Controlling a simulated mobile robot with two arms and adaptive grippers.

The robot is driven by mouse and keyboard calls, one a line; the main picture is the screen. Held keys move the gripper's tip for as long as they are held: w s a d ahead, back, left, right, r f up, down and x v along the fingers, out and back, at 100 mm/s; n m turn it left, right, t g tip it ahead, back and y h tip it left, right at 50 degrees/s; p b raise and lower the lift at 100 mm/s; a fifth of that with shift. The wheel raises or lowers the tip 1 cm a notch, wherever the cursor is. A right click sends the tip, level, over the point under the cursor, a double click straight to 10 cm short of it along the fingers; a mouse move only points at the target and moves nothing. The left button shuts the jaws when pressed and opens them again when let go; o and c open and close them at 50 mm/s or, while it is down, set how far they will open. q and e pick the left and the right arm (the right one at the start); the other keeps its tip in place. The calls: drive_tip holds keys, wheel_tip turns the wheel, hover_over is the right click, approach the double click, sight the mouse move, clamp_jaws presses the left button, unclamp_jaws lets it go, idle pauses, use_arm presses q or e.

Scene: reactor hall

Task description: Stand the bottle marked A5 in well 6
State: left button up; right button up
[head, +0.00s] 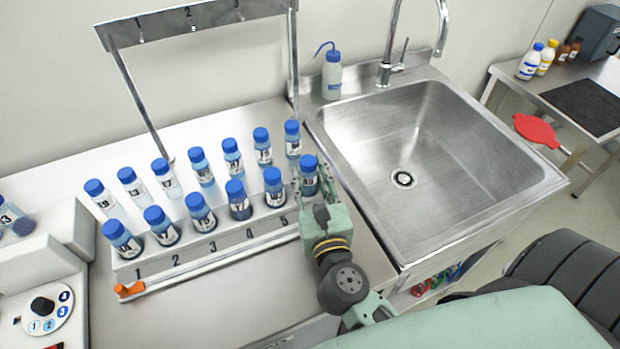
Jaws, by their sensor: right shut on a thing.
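My right gripper (309,192) is shut on a blue-capped bottle (309,168) at the right end of the rack's front row. The bottle looks upright; its small label is too unclear to read for certain. The white rack (230,240) has numbers 1 to 5 along its front; the place right of 5, where well 6 would be, is covered by my gripper. I cannot tell whether the bottle's base is seated there. Another bottle (274,187) stands beside it at 5, and the front row continues left to a bottle (122,238) at 1. My left gripper is out of view.
A back row of blue-capped bottles (232,157) stands close behind. A metal frame (293,60) rises over it. The steel sink (440,150) and a wash bottle (331,75) are to the right. A white device (45,300) stands at left; an orange piece (128,290) is at the rack's front.

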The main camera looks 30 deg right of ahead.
drive_tip(key=shift+f, duration=0.2)
drive_tip(key=o, duration=1.2)
drive_tip(key=shift+c, duration=0.2)
drive_tip(key=shift+r, duration=0.1)
drive_tip(key=shift+r, duration=0.15)
drive_tip(key=shift+s+a, duration=0.1)
drive_tip(key=shift+s, duration=0.25)
drive_tip(key=b+v, duration=0.2)
drive_tip(key=v, duration=0.3)
drive_tip(key=b+v, duration=0.3)
drive_tip(key=v, duration=0.2)
drive_tip(key=shift+s+f, duration=0.15)
drive_tip(key=shift+f, duration=0.05)
drive_tip(key=shift+s+a+r, duration=0.15)
drive_tip(key=shift+s+r, duration=0.05)
drive_tip(key=shift+s, duration=0.3)
